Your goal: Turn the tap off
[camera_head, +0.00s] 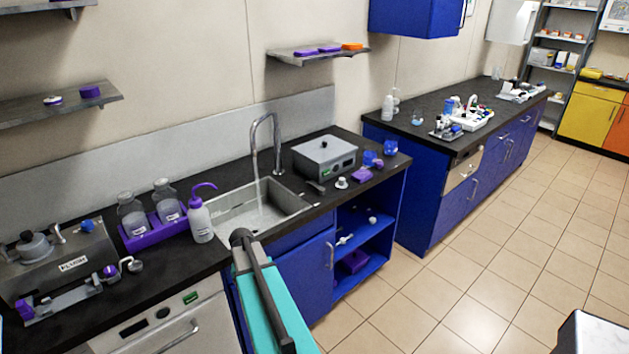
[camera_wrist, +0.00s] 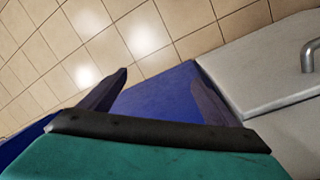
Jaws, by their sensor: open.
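The tap (camera_head: 254,150) is a tall silver gooseneck standing at the back of the sink (camera_head: 258,216) in the head view, its spout arching over the basin. In the head view my teal and black arm covers the counter's front edge before the sink, and the fingers cannot be made out.
A white wash bottle (camera_head: 201,220) with a purple top stands left of the sink, beside a purple rack (camera_head: 150,236) of bottles. A grey lidded bath (camera_head: 325,157) stands to the right. A grey appliance front with a metal handle (camera_wrist: 310,56) is close by my gripper.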

